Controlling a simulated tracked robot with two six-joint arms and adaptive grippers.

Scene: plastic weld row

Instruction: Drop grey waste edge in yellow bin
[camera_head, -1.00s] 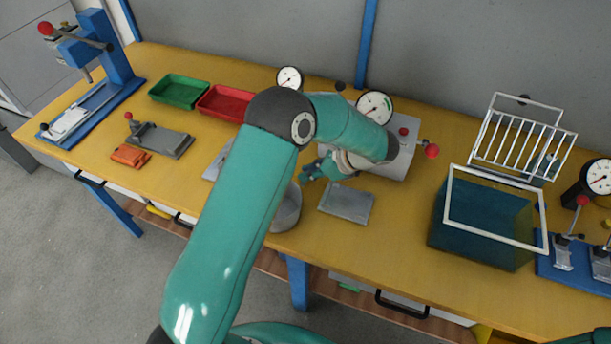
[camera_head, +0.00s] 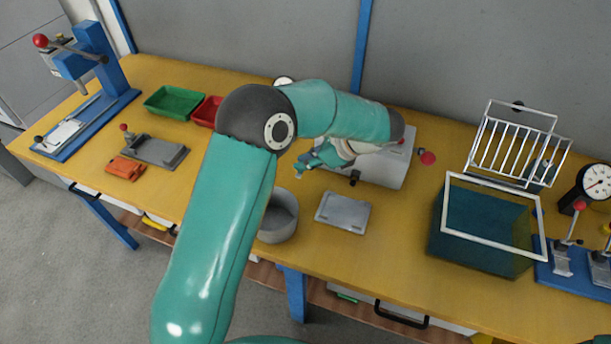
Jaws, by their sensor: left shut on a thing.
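My left gripper (camera_head: 312,162) is in front of the grey machine (camera_head: 392,172), above the yellow bench, its fingers pointing left. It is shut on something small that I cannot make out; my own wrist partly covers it. I cannot pick out the grey waste edge for certain. A small yellow part (camera_head: 155,222) shows below the bench's front edge at the left; I cannot tell whether it is the yellow bin. My right gripper is not in view.
A grey round pot (camera_head: 281,218) and a flat grey tray (camera_head: 343,212) stand near the bench front. Green (camera_head: 173,102) and red (camera_head: 205,110) trays lie at the back. A dark tank (camera_head: 480,230) with a white frame stands at the right.

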